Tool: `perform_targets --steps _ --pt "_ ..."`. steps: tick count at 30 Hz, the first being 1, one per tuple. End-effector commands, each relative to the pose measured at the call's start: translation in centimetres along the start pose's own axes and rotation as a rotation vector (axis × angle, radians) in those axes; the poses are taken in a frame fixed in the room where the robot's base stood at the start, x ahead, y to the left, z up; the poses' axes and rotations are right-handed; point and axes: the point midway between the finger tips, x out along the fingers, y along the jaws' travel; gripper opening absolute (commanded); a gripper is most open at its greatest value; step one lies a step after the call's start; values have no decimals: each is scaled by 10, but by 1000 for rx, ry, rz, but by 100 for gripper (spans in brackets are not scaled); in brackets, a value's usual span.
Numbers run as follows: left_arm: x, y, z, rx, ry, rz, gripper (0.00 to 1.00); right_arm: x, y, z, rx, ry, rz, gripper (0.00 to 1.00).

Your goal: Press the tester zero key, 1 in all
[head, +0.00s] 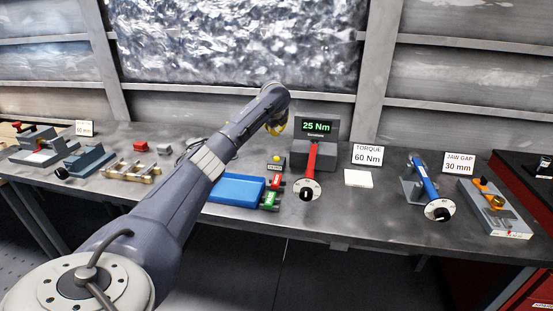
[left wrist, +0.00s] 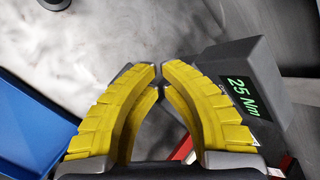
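The torque tester (head: 313,153) stands at the back of the bench, a grey block with a dark display reading 25 Nm in green. The display also shows in the left wrist view (left wrist: 243,99). A yellow key (head: 277,159) sits on a small dark box with an unreadable label, just left of the tester. My left gripper (head: 276,128) is above and behind this key in the head view, apart from it. In the left wrist view its yellow fingers (left wrist: 160,70) curve together, tips nearly meeting, with nothing between them. The key is not seen there. My right gripper is out of view.
A red-handled wrench (head: 312,160) rests at the tester. A blue tray (head: 236,189) and red and green pieces (head: 272,193) lie in front. A TORQUE 60 Nm card (head: 367,155), a blue-handled tool (head: 425,180) and a jaw gap fixture (head: 495,210) stand to the right.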

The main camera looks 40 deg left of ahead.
Motion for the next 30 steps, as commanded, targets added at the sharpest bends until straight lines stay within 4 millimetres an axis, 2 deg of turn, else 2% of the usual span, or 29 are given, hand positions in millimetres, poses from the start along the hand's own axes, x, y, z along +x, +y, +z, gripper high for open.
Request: perform_targets --steps 10,30 --pt "9 5 -5 -1 0 1 0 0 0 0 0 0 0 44" --pt "63 34 -34 -1 0 1 0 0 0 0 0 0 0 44"
